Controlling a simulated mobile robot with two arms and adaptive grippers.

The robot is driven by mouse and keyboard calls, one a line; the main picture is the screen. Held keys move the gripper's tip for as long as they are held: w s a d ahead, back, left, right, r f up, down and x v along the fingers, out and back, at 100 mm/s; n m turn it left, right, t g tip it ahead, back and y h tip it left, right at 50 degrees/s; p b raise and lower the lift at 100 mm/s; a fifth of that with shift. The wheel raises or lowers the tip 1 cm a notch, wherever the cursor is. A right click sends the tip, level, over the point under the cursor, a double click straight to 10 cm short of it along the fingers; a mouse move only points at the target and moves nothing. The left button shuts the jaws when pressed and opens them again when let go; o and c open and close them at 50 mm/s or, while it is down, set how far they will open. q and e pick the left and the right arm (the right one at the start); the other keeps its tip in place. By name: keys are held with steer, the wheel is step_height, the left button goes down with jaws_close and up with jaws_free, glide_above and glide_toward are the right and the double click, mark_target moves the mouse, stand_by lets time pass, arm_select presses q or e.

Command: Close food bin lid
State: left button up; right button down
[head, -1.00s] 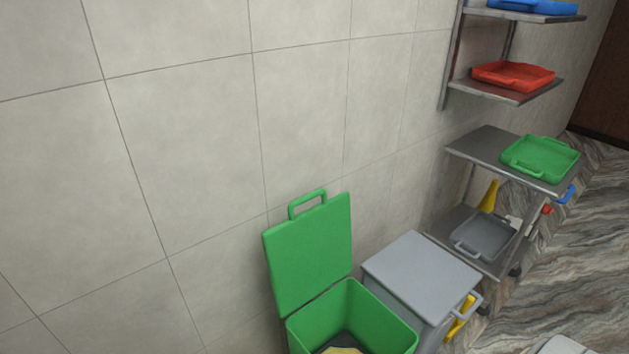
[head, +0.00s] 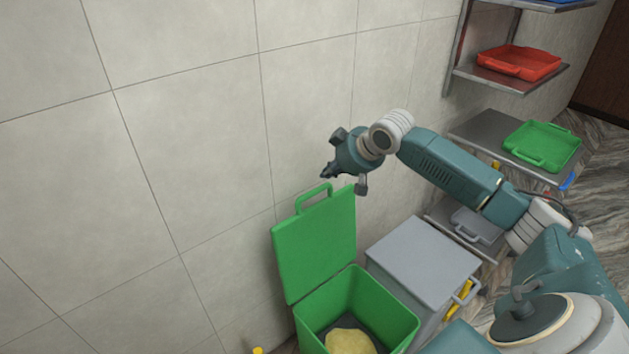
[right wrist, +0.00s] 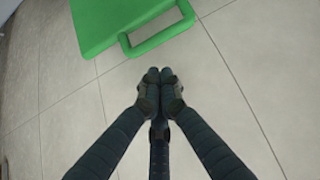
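The green food bin (head: 393,318) stands open at the bottom of the head view, with a pale yellow heap inside. Its green lid (head: 316,245) stands raised at the wall side, with a loop handle (head: 313,197) on its top edge. My right gripper (head: 328,172) is in the air just above the handle, apart from it. In the right wrist view my right gripper (right wrist: 158,76) has its fingertips together with nothing between them. The lid (right wrist: 100,22) and its handle (right wrist: 160,38) show beyond the fingertips there. My left gripper is not in view.
A grey closed bin (head: 424,254) stands right beside the green one. A metal rack at the right holds a green tray (head: 543,146), a red tray (head: 519,62) and a grey tray (head: 477,226). The tiled wall (head: 190,130) is close behind the lid.

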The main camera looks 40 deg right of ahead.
steer(key=p+x, duration=0.2)
steer(key=x, duration=0.6)
steer(key=shift+w+f, duration=0.3)
steer(key=shift+f, duration=0.05)
steer(key=shift+a, duration=0.15)
